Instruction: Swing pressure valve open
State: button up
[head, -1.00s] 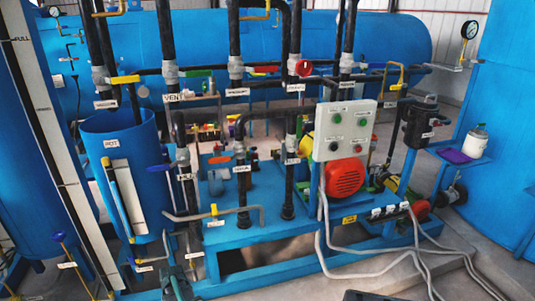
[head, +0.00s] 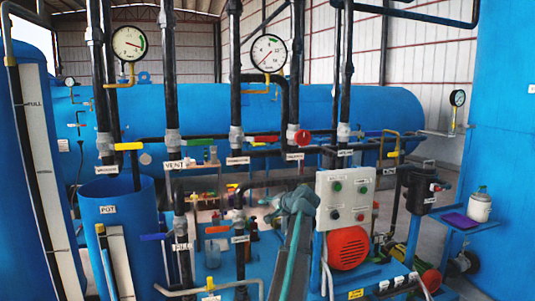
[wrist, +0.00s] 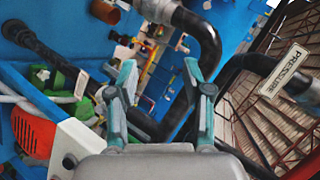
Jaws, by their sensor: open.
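A white label reading PRESSURE (wrist: 285,72) shows at the right of the wrist view, on a black pipe by a grey fitting. I cannot make out that valve's handle there. The labels beside most are too small to read surely. My gripper (wrist: 163,82) is open and empty, its teal fingers apart before a bent black pipe. In the head view it is left of the control box.
A control box (head: 345,199) with buttons and a red motor cover (head: 348,248) stand right of my arm. Black vertical pipes and a blue pot (head: 119,205) stand to the left. A large blue tank (head: 395,110) lies behind. Two large gauges hang above.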

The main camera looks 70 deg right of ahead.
aim_at(268, 139)
jog(key=s+d+r+m+t+h, duration=0.1)
jog(key=s+r, duration=0.3)
jog(key=r, duration=0.6)
jog(key=s+d+r+m+t+h, duration=0.15)
jog(key=s+r, duration=0.25)
jog(key=r, duration=0.6)
notch_tip(268, 139, up, 5)
jog(key=w+m+t, duration=0.2)
jog(key=w, duration=0.1)
jog(key=shift+n, duration=0.25)
jog(key=p+x, duration=0.2)
jog(key=x, duration=0.6)
jog(key=shift+w+d+p, duration=0.2)
jog(key=shift+d+p, duration=0.1)
jog(key=shift+d, duration=0.15)
jog(key=shift+w+d+f, duration=0.1)
jog(key=shift+w+d, duration=0.25)
jog(key=shift+w, duration=0.15)
jog(key=shift+c, duration=0.3)
grip_shut()
